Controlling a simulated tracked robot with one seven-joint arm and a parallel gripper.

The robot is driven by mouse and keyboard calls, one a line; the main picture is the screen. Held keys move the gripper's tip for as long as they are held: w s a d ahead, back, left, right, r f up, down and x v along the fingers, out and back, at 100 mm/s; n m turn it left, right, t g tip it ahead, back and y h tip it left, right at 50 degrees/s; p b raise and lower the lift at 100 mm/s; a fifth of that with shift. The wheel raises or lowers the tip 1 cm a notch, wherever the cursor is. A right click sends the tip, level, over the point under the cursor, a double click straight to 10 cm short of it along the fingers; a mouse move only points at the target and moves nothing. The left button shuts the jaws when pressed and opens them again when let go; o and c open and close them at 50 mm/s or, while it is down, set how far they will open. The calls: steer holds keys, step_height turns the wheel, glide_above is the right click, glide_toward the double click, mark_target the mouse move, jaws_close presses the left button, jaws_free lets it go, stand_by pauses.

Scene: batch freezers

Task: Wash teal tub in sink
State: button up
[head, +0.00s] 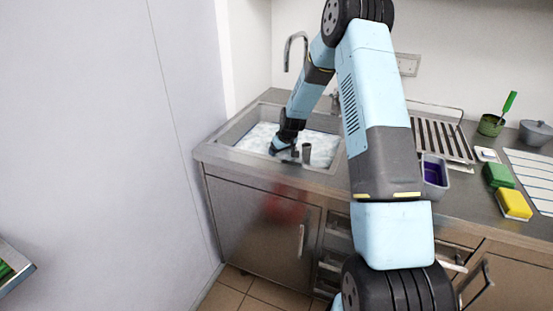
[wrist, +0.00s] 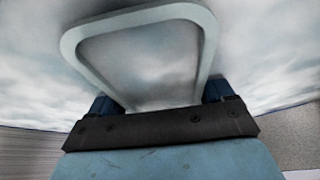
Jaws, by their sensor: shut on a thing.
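My gripper (head: 285,147) reaches down into the sink (head: 229,136), which holds white foamy water. In the wrist view my gripper (wrist: 161,102) is shut on a tub (wrist: 208,38) with a rounded rectangular rim. The tub looks pale grey-teal there, and its open top shows a cloudy grey inside. White foam surrounds it in that view. In the head view I cannot make out the tub clearly; my gripper and arm cover that spot.
A tap (head: 288,50) rises behind the sink. A slatted drying rack (head: 437,140) is to the right.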

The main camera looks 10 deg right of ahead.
step_height(320, 180, up, 18)
steer(key=shift+f, duration=0.25)
stand_by(2.1)
steer(key=shift+r, duration=0.15)
stand_by(0.9)
steer(key=shift+r, duration=1.35)
